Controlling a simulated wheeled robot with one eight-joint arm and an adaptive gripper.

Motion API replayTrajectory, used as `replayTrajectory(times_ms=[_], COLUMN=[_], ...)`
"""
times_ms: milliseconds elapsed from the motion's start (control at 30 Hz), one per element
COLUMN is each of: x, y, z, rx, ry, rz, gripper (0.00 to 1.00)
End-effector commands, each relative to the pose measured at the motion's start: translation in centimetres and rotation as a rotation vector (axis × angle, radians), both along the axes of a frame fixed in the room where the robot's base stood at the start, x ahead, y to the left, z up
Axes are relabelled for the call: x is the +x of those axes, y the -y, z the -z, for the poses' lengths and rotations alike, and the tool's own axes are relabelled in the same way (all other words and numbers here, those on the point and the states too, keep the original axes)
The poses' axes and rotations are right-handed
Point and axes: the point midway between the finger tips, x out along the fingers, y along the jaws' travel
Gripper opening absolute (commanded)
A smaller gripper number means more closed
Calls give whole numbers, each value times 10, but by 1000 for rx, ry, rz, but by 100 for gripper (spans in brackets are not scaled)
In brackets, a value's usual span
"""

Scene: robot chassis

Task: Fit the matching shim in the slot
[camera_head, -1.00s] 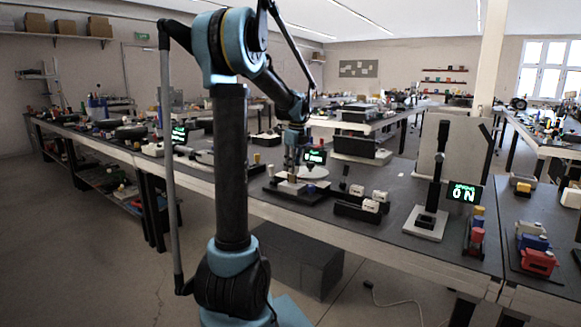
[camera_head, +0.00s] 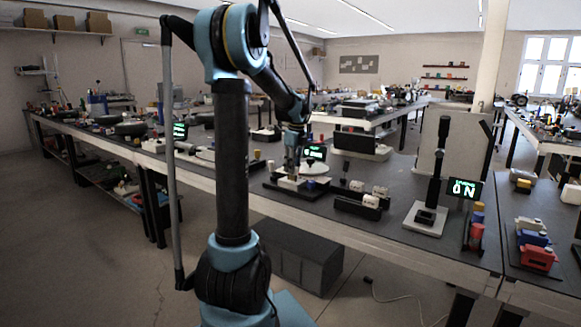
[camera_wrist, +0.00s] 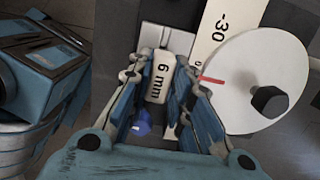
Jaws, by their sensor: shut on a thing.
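My gripper (camera_wrist: 160,68) is shut on a white shim marked "6 mm" (camera_wrist: 160,85), which stands between its fingers in the wrist view. In the head view my gripper (camera_head: 291,172) is low over a dark fixture base (camera_head: 311,194) with pale blocks on it. A light grey block (camera_wrist: 168,38) lies just beyond the fingertips in the wrist view. The slot itself and the shim's lower end are hidden, so I cannot tell whether the shim is in it.
A black tray (camera_head: 350,208) with white blocks stands right of the fixture. A green-lit display (camera_head: 314,153) stands behind.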

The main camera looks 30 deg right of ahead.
Motion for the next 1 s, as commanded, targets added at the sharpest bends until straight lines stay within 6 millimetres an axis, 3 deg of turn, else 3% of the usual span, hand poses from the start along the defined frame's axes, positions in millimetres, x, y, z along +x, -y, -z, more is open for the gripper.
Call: replayTrajectory(times_ms=[700, 733, 833, 1000], x=[0, 0, 0, 0], y=[0, 0, 0, 0], z=[15, 15, 15, 14], rx=[0, 0, 0, 0], ry=[0, 0, 0, 0], rz=[0, 0, 0, 0], gripper=[0, 22, 43, 43])
